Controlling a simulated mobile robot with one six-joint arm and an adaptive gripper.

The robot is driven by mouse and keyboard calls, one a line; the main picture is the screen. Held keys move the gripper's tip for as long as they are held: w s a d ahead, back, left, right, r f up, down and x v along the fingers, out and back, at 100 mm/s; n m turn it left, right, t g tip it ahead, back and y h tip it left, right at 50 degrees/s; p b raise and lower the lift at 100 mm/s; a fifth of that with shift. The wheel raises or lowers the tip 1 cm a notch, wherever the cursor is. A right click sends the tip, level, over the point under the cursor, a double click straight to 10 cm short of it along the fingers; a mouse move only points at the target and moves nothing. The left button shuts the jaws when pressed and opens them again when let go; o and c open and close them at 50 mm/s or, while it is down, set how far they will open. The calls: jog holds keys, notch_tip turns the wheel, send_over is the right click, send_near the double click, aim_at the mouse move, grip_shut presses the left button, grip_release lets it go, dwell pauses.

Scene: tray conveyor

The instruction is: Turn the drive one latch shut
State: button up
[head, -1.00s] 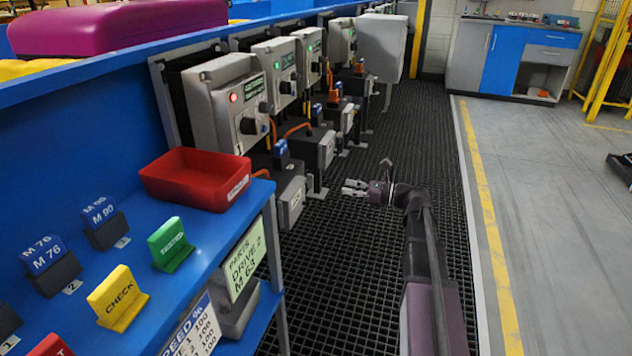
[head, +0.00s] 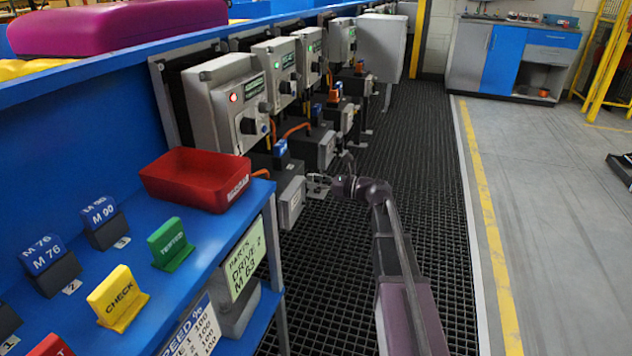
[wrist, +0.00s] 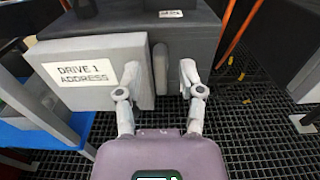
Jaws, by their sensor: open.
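In the wrist view a light grey cover marked DRIVE 1 ADDRESS (wrist: 92,74) stands at the front of a dark grey drive box (wrist: 200,38). A narrow grey upright piece, seemingly the latch (wrist: 160,68), is at the cover's right edge. My gripper (wrist: 160,76) is open, with one finger on each side of this piece. The left finger overlaps the cover's right edge in the picture; I cannot tell whether either finger touches. In the head view my gripper (head: 318,186) is just right of the pale cover (head: 292,203) on the nearest drive; the latch is too small to make out there.
A control box (head: 232,102) with a red light is above the drive. Orange cables (wrist: 238,38) run right of it. A blue bench (head: 130,290) with a red bin (head: 195,178) stands in the left foreground. The black grating floor (head: 420,140) is clear to the right.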

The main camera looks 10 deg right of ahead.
grip_shut()
